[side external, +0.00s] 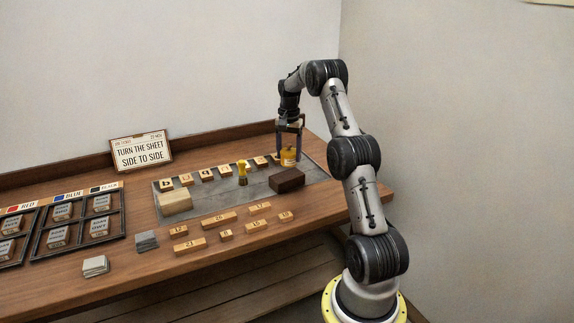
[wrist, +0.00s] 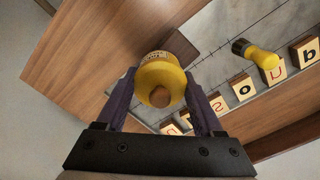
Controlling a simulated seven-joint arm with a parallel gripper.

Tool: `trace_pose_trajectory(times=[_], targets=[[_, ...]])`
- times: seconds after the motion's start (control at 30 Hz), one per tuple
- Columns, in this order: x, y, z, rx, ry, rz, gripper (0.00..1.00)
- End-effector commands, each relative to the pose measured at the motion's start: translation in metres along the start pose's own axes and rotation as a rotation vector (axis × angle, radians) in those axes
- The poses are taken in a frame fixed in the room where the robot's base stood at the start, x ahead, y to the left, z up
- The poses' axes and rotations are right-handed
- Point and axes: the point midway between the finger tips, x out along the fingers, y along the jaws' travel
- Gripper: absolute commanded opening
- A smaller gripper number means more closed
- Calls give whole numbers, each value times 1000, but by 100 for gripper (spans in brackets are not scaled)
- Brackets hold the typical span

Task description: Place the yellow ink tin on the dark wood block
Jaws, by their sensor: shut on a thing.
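The yellow ink tin (wrist: 158,81) is between the two fingers of my gripper (wrist: 163,98) in the wrist view, and the fingers are shut on it. In the side view the tin (side external: 288,157) hangs below my gripper (side external: 289,150), near the back right of the grey mat. The dark wood block (side external: 286,180) lies on the mat, nearer the front than the tin. The block (wrist: 172,48) also shows in the wrist view, beyond the tin and partly hidden by it. Whether the tin touches the mat cannot be told.
A yellow stamp with a dark end (side external: 242,172) stands on the grey mat (side external: 215,192), left of the dark block. A pale wood block (side external: 174,203) lies at the mat's left. Letter tiles (side external: 207,174) line its back edge. Numbered blocks (side external: 219,217) lie in front.

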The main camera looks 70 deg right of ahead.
Motion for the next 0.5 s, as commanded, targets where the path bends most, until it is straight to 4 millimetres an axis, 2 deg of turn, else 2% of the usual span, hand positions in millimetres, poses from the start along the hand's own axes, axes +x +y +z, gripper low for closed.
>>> trace_pose_trajectory(times=[0.1,0.37,0.5], targets=[[12,-7,-10,0,3,-2,0],[24,-12,-18,0,3,-2,0],[43,-13,-18,0,1,-1,0]])
